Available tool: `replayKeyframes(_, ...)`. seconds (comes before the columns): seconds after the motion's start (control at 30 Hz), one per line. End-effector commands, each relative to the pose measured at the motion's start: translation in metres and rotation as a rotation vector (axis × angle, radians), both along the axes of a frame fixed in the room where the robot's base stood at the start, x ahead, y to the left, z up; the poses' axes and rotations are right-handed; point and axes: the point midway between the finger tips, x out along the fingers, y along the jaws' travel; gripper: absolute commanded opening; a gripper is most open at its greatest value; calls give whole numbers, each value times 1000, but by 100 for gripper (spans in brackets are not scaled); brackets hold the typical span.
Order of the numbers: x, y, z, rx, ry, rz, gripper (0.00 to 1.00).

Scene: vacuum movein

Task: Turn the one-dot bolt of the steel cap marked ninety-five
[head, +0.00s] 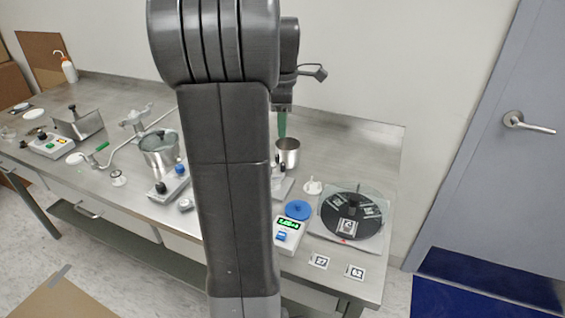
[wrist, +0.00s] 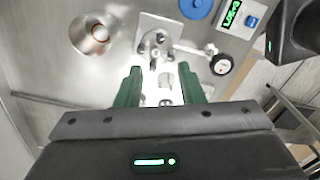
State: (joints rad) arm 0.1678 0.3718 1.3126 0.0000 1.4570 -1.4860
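In the wrist view, a bright steel cap (wrist: 157,44) with several bolts around it sits on a pale steel plate (wrist: 150,22). I cannot make out a ninety-five mark or any dots on the bolts. My gripper (wrist: 161,78) has two green fingers standing well apart, with nothing held between them. Part of the steel fitting shows between and beyond the fingers, and its near side is hidden by the gripper body. In the head view, my gripper (head: 282,124) points down above the bench, and my arm hides most of the plate and cap.
A steel cup (wrist: 92,35) stands left of the cap, and a gauge (wrist: 221,65) lies to its right in the wrist view. A scale (head: 289,233), a blue disc (head: 298,209) and a black turntable (head: 354,216) stand on the bench's right end. Bare bench lies behind.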

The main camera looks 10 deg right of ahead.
Motion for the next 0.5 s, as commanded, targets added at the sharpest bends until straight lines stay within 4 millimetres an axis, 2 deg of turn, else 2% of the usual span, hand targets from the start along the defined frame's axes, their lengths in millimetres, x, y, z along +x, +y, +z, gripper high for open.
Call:
replayKeyframes(0.3, -1, 0, -68, 1, 6, -2, 35)
replayKeyframes(0.5, -1, 0, -102, 1, 3, -2, 35)
